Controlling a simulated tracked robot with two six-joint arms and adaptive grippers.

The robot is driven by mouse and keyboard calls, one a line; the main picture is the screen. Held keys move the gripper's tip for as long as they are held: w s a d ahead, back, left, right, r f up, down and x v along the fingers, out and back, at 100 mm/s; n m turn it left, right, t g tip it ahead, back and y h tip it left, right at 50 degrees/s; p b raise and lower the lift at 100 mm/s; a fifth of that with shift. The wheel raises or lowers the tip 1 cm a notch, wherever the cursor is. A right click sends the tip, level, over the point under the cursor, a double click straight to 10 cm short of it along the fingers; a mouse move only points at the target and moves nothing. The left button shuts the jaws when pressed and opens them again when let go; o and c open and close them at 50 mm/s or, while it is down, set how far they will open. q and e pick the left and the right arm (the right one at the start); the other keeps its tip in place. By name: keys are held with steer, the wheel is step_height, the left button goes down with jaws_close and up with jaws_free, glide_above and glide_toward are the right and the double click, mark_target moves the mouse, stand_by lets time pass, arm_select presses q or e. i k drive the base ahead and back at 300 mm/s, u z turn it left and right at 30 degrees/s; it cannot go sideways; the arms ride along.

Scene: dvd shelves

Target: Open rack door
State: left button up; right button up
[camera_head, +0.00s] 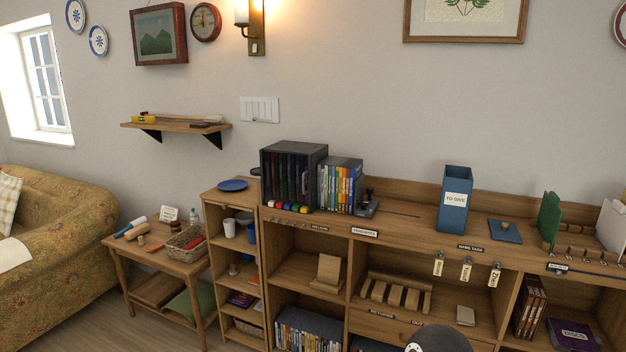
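A black rack (316,152) stands on top of the long wooden shelf unit, left of centre. Its dark front shows several upright disc cases behind it and a small vertical handle-like bar near the right edge. The front looks like a dark see-through door and appears closed, but it is too small to be sure. Small coloured pieces sit along its bottom front edge. Neither gripper shows. A dark rounded part at the bottom edge looks like part of my arm.
A row of coloured cases (341,184) stands right beside the rack, with a small black stand (367,208) next to it. A blue "TO GIVE" box (454,215) is farther right. A narrow shelf with a blue plate (232,185) adjoins on the left. The counter between is mostly clear.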

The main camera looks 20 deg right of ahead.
mark_target(260, 151)
steer(key=z, duration=0.2)
steer(key=i, duration=1.45)
steer(key=u, duration=0.35)
